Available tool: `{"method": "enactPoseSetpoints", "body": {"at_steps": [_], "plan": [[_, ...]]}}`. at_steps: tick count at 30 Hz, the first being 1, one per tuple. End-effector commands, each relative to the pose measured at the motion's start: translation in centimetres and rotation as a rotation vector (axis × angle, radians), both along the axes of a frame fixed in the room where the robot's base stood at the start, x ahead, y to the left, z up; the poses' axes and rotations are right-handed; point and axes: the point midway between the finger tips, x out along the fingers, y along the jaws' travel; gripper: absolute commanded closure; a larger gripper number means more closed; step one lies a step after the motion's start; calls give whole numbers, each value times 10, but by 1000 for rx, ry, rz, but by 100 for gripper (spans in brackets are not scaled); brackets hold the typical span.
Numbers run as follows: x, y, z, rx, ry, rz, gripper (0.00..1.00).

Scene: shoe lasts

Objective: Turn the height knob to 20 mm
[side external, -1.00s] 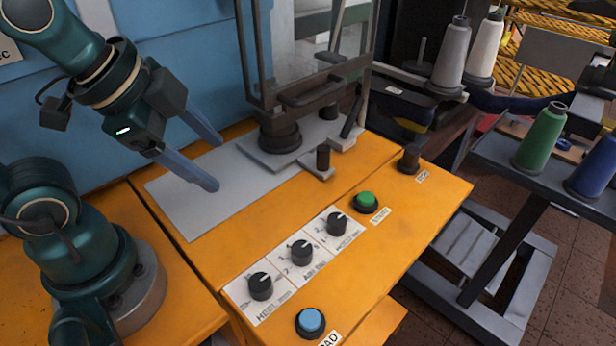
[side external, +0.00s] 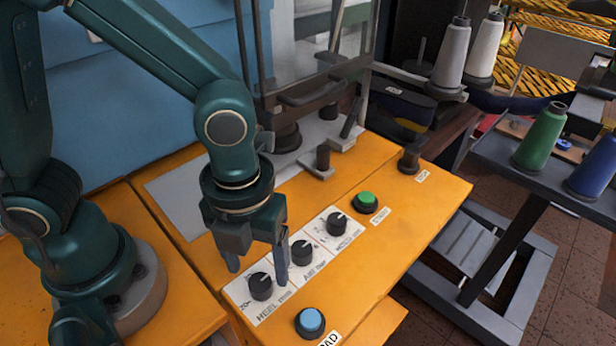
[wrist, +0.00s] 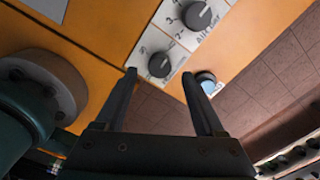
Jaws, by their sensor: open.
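The front knob (side external: 261,287) of a row of three black knobs sits on a white plate on the orange machine top. Its label looks like "HEEL mm", with "20" at the plate's left side. Its white pointer mark faces the upper right in the side view. My gripper (side external: 258,274) points down over this knob, open and empty, with one finger on each side. In the wrist view, the knob (wrist: 159,65) shows between the fingertips (wrist: 159,75). I cannot tell whether the fingers touch it or how high they are.
The middle knob (side external: 302,251) is close beside my right finger, and the far knob (side external: 337,224) lies beyond it. A blue button (side external: 310,322) is in front, and a green button (side external: 366,202) at the back. A dark post (side external: 323,162) and the machine frame stand behind.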

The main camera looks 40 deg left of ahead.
Motion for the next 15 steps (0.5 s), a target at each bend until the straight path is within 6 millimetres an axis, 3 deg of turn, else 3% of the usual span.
{"method": "enactPoseSetpoints", "body": {"at_steps": [6, 15], "plan": [[-1, 1, -26, 2, 4, 3, 29], [0, 1, -38, 1, -1, 4, 29]]}}
